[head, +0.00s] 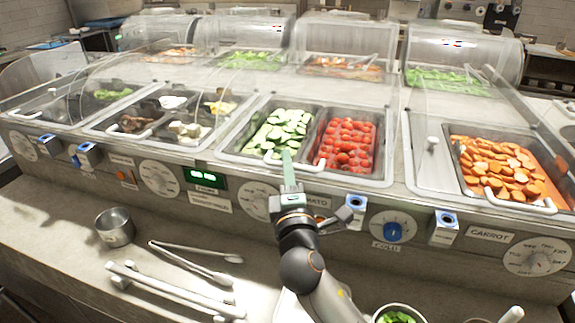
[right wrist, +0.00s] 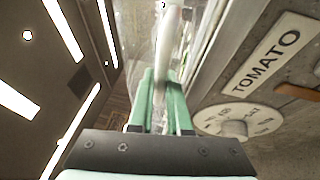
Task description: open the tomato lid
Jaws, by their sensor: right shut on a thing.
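The tomatoes (head: 345,143) lie in the right half of a double well, beside sliced cucumber (head: 280,130). A clear curved lid (head: 335,91) spans this well; its exact position is hard to tell. My right gripper (head: 288,160) is at the well's front edge, with its green fingers pointing up. In the right wrist view, its fingers (right wrist: 162,90) are shut on the white lid handle (right wrist: 172,40), which runs up between them. The TOMATO label (right wrist: 267,60) shows on the panel to the right. My left gripper is not in view.
A carrot well (head: 500,165) is at the right, and smaller wells with other toppings are at the left. A metal cup (head: 115,227) and tongs (head: 195,262) lie on the front counter. A bowl of greens (head: 397,315) stands near my right arm.

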